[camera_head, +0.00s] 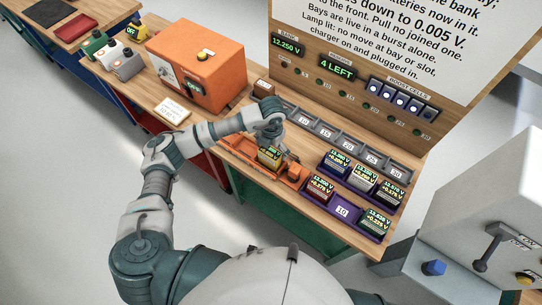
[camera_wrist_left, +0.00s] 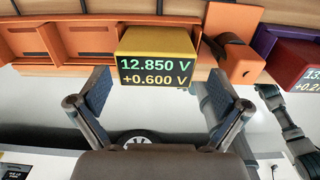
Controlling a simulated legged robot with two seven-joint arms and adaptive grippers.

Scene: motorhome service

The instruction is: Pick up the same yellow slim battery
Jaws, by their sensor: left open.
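The yellow slim battery (camera_head: 269,157) sits in the orange dock (camera_head: 239,149) at the front left of the bench. In the left wrist view its yellow top and dark display show (camera_wrist_left: 157,45), reading 12.850 V and +0.600 V. My left gripper (camera_head: 271,144) is just above the battery in the head view. In the left wrist view the open fingers (camera_wrist_left: 158,92) stand apart to either side of the battery, with a gap in front of it. I cannot tell whether either finger touches it. My right gripper is not in view.
Purple trays (camera_head: 343,211) with several red and green batteries stand right of the dock. A row of grey numbered bays (camera_head: 325,133) lies behind. An orange charger box (camera_head: 196,65) stands back left, and a sign panel (camera_head: 375,60) rises behind the bench.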

